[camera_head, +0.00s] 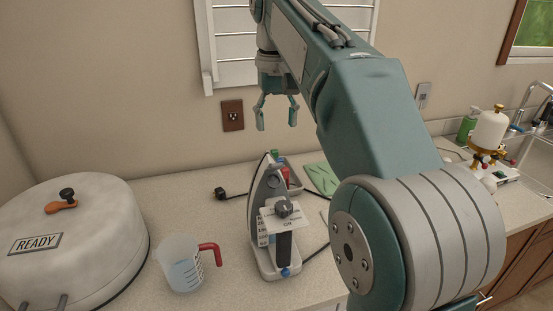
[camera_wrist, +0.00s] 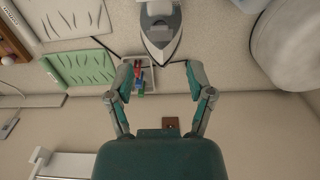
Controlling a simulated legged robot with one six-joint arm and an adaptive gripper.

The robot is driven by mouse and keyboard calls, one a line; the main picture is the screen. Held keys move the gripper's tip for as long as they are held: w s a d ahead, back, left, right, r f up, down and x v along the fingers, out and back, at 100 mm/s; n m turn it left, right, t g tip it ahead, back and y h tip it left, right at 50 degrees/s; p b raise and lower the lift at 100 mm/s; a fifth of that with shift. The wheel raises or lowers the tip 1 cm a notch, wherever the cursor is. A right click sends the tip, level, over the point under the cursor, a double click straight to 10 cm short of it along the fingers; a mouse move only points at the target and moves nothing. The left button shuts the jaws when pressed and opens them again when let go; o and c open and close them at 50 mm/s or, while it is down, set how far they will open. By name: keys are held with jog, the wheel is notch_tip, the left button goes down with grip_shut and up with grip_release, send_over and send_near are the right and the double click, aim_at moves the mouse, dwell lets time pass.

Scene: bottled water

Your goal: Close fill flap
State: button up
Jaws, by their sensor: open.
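My gripper (camera_head: 277,112) is open and empty, pointing down, in the air above and behind the iron near the wall. In the wrist view my gripper's two fingers (camera_wrist: 160,82) are spread apart, with the iron beyond them and not touched.
A measuring cup (camera_head: 180,265) with a red handle stands left of the iron, beside a large round "READY" container (camera_head: 70,255). A black plug (camera_head: 220,194) lies near the wall.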

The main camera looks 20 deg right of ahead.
aim_at(275, 167)
notch_tip(275, 167, down, 9)
jog(key=shift+r, duration=0.2)
dwell(0.3)
